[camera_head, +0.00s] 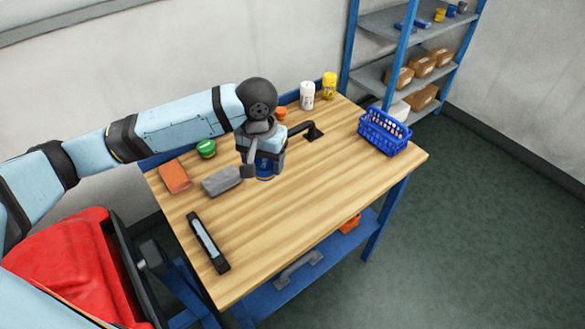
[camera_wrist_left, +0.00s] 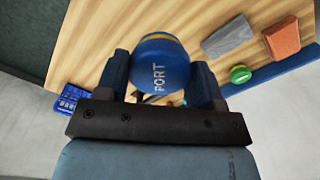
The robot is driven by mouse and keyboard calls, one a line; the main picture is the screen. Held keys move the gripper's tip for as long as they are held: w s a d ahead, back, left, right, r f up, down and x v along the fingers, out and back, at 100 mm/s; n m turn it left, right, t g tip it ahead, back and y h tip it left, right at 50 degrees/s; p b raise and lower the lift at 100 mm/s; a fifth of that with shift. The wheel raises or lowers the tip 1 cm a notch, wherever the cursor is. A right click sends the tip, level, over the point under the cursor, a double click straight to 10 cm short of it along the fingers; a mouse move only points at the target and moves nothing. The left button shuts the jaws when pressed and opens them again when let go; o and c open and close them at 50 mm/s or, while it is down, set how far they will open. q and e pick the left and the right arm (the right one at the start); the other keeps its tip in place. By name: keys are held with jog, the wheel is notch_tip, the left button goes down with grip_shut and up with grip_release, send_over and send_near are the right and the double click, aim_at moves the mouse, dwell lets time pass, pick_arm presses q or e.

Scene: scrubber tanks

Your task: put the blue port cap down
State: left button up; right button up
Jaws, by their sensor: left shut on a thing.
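The blue port cap (camera_wrist_left: 160,70) is a round blue piece with the word PORT on it and a yellowish rim at its far edge. My left gripper (camera_wrist_left: 163,82) is shut on it, one finger on each side. In the head view the cap (camera_head: 265,167) shows partly below the left gripper (camera_head: 264,170), over the wooden workbench (camera_head: 300,215). I cannot tell whether the cap touches the bench top. My right gripper is not in view.
A grey block (camera_head: 221,181), an orange-brown block (camera_head: 174,177), a green-lidded item (camera_head: 206,148) and a black-framed bar (camera_head: 208,242) lie left of the gripper. A white bottle (camera_head: 307,95), a yellow bottle (camera_head: 329,86) and a blue basket (camera_head: 385,132) stand toward the back and right. The front right bench is clear.

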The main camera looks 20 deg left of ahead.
aim_at(265, 175)
pick_arm(q)
jog(key=shift+w+a+r, duration=0.15)
jog(key=shift+w+r, duration=0.05)
jog(key=shift+r, duration=0.75)
notch_tip(265, 175, down, 20)
jog(key=shift+r, duration=0.2)
jog(key=o, duration=1.1)
jog(key=shift+f, duration=0.1)
jog(key=shift+c, duration=0.2)
notch_tip(265, 175, up, 12)
jog(key=shift+r, duration=0.2)
jog(key=shift+s+f, duration=0.1)
